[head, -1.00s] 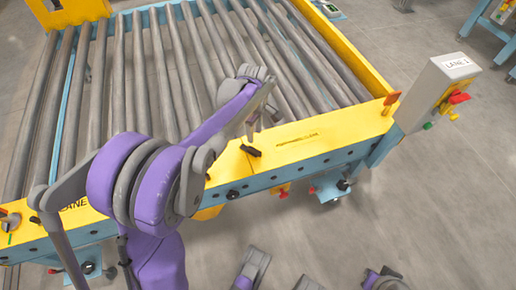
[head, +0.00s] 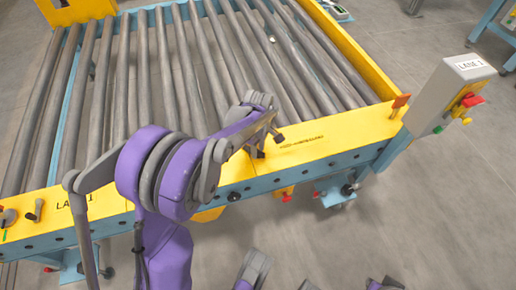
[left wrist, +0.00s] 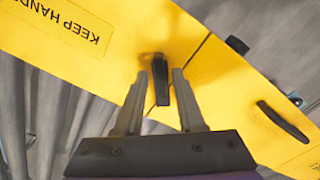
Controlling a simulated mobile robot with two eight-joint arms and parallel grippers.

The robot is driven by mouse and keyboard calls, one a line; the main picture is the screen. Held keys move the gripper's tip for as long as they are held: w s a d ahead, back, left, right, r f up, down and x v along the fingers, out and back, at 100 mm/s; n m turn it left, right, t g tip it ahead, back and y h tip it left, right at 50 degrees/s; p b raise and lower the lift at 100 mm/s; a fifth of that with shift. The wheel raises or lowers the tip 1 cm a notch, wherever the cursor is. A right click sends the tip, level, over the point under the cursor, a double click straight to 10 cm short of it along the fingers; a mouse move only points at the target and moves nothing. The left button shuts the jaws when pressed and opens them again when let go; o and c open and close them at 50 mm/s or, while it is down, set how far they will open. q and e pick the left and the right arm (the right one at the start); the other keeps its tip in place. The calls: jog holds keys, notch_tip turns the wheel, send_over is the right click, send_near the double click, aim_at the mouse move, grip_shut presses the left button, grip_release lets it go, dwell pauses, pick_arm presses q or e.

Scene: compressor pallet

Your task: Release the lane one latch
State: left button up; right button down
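A black latch handle (left wrist: 161,80) stands up from the yellow front rail (left wrist: 110,55) in the left wrist view. My left gripper (left wrist: 160,75) is open, with one grey finger on each side of this handle. A gap seems to show on both sides, but I cannot tell whether either finger touches it. In the head view my left gripper (head: 268,140) is over the middle of the rail and hides most of the handle. A second dark handle (left wrist: 283,121) lies farther right on the rail in the left wrist view.
A roller deck (head: 160,75) lies behind the rail. A small lever (head: 38,209) sits near the rail's left LANE 1 lettering.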

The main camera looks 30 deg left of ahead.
pick_arm(q)
grip_shut()
jog(key=shift+m, duration=0.3)
jog(key=m+p, duration=0.1)
jog(key=m, duration=0.1)
jog(key=shift+r+m, duration=0.1)
jog(key=shift+m, duration=0.3)
jog(key=shift+w+m+p, duration=0.1)
jog(key=shift+m+p, duration=0.4)
jog(key=shift+m, duration=1.7)
jog(key=shift+o, duration=1)
grip_release()
